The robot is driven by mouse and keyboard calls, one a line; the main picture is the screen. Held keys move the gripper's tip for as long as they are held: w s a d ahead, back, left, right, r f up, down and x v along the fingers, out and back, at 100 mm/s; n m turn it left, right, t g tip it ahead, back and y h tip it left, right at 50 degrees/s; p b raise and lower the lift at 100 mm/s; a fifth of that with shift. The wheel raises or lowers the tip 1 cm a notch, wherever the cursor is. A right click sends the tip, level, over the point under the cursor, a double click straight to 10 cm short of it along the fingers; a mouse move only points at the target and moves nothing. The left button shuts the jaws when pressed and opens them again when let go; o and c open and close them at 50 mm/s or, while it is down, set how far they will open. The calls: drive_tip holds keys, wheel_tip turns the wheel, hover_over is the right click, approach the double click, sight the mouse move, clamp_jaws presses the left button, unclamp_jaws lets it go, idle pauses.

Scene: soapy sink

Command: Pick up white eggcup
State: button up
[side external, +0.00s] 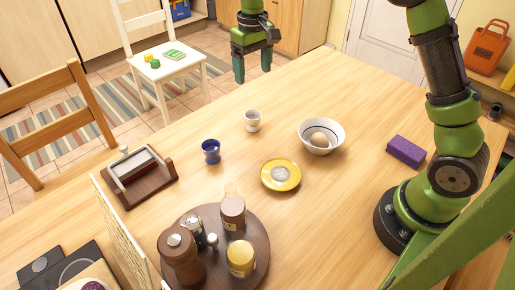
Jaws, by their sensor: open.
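The white eggcup (253,121) stands upright on the wooden table, near its far edge. It is small and pale, with nothing touching it. My gripper (252,76) is open and empty, pointing down. In the picture it is above the eggcup, and clear of it. The exact height and distance between them cannot be told from this one view.
A blue eggcup (211,151) stands left of the white one. A bowl with an egg (306,145) is to the right, and a yellow saucer (269,184) is in front. A round tray (259,263) holds jars and a mill. A purple sponge (405,151) lies right.

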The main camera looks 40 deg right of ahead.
hover_over(253, 117)
drive_tip(key=s+a, duration=0.1)
drive_tip(key=s, duration=0.1)
drive_tip(key=f, duration=1)
drive_tip(key=shift+w, duration=0.2)
drive_tip(key=shift+w+f, duration=0.15)
drive_tip(key=shift+f, duration=1.55)
drive_tip(key=shift+w+f, duration=0.1)
drive_tip(key=shift+f, duration=1.55)
drive_tip(key=c, duration=1.1)
